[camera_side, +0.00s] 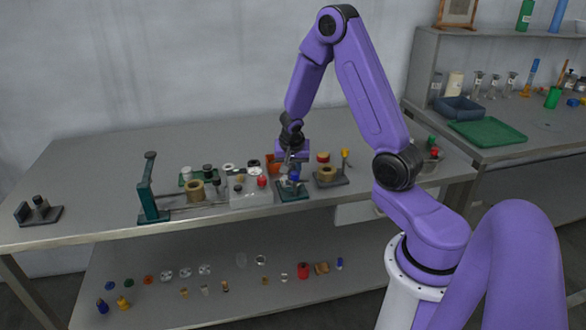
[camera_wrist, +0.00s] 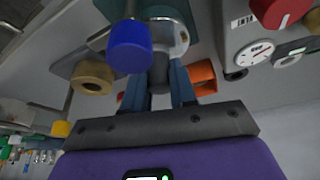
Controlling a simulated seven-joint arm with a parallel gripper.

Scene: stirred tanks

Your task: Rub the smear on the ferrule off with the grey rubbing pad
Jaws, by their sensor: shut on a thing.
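My gripper (camera_side: 288,163) points down over a small dark green stand (camera_side: 292,192) at the middle of the bench. In the wrist view my gripper (camera_wrist: 158,84) is shut on a dark grey block, which appears to be the grey rubbing pad (camera_wrist: 159,74). Just beyond the fingertips is a shiny metal round part, probably the ferrule (camera_wrist: 182,38), with a blue knob (camera_wrist: 130,46) beside it. The pad is close to this metal part; I cannot tell whether they touch. I cannot make out the smear.
A stand with a tan ring (camera_side: 327,173) is close on the right. An orange part (camera_wrist: 201,78) lies near my fingers. The bench's left part is mostly clear.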

